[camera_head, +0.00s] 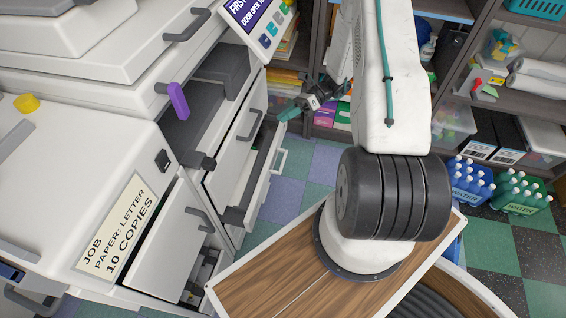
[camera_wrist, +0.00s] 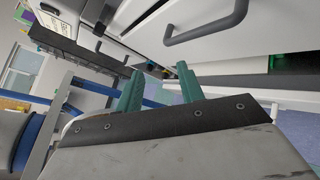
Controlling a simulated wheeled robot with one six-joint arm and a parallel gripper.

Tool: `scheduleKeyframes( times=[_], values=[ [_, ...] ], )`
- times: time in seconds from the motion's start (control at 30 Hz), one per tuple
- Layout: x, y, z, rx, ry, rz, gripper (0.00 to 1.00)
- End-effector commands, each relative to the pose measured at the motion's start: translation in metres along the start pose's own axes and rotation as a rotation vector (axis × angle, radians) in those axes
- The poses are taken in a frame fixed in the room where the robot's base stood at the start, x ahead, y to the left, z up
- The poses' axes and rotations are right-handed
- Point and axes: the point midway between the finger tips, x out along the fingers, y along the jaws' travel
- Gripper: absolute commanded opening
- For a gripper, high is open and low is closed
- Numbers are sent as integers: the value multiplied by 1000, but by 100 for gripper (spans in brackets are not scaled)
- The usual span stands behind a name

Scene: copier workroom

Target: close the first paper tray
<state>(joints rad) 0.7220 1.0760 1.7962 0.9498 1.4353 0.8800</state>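The copier (camera_head: 100,100) fills the left of the head view. Which is the first paper tray, I cannot tell. My gripper (camera_head: 289,113) is beside these fronts, to their right. In the wrist view my gripper's green fingers (camera_wrist: 158,90) are apart with nothing between them. A white front with a grey handle (camera_wrist: 212,27) is ahead of them; no contact shows.
A further front with a grey handle (camera_head: 205,220) stands out at lower left. A job sign (camera_head: 115,225) reads letter paper, 10 copies. A partly cut-off display (camera_head: 252,15) shows "DOOR OPEN". Shelves stand behind my arm; water bottles (camera_head: 470,183) are at right. Checkered floor (camera_head: 305,180) shows between.

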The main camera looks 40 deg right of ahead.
Motion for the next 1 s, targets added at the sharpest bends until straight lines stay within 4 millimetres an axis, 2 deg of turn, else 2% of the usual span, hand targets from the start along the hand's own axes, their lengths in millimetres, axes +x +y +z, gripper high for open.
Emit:
scheduleKeyframes(
  times=[0.03,0.1,0.3,0.5,0.6,0.77,1.0],
  values=[
    [1,-19,-23,96,-70,-20,38],
    [1,-43,-50,223,-167,-46,38],
    [8,-99,-136,573,-452,-94,38],
    [21,-130,-211,838,-693,-100,38],
    [26,-138,-235,917,-772,-97,38],
    [32,-143,-251,973,-827,-93,38],
    [55,-156,-233,978,-829,-90,38]
  ],
)
